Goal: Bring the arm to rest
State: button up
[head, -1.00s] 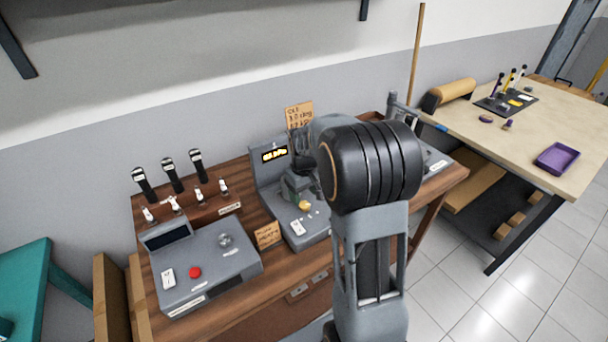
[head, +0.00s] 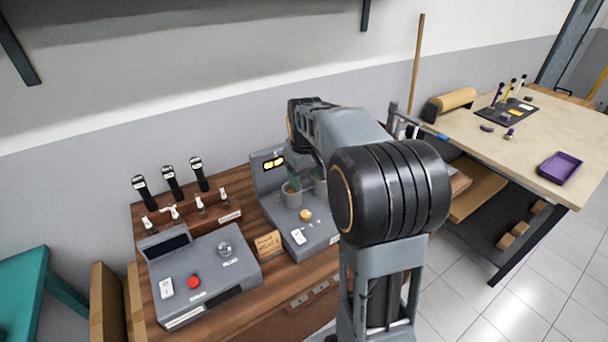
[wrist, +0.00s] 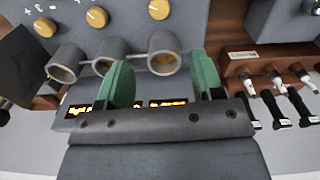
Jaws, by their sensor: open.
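My arm (head: 390,190) rises in front of the bench in the head view, its elbow large and its forearm reaching back toward the wall. My gripper (wrist: 161,68) shows in the wrist view with its two green fingers apart and nothing held between them. Beyond the fingers is a grey machine with grey round cups (wrist: 166,55) and gold knobs (wrist: 97,17). One cup lies between the fingers in the picture; it looks farther off. In the head view my forearm hides part of this grey machine (head: 318,238), and the fingers are hard to make out near its cups.
A grey box with a red button (head: 193,282) stands at the left of the wooden bench (head: 262,303). A rack of black-handled tools (head: 172,182) stands behind it. A pale table (head: 490,160) with a purple tray (head: 560,168) is at the right.

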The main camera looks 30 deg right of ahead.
jog(key=s+a+m+t, duration=0.1)
jog(key=s+a, duration=0.3)
jog(key=s, duration=0.4)
jog(key=s+a+m+t, duration=0.1)
jog(key=s+a+t, duration=0.2)
jog(key=s+a, duration=0.2)
jog(key=s, duration=0.3)
jog(key=shift+s, duration=0.3)
dwell(1.9)
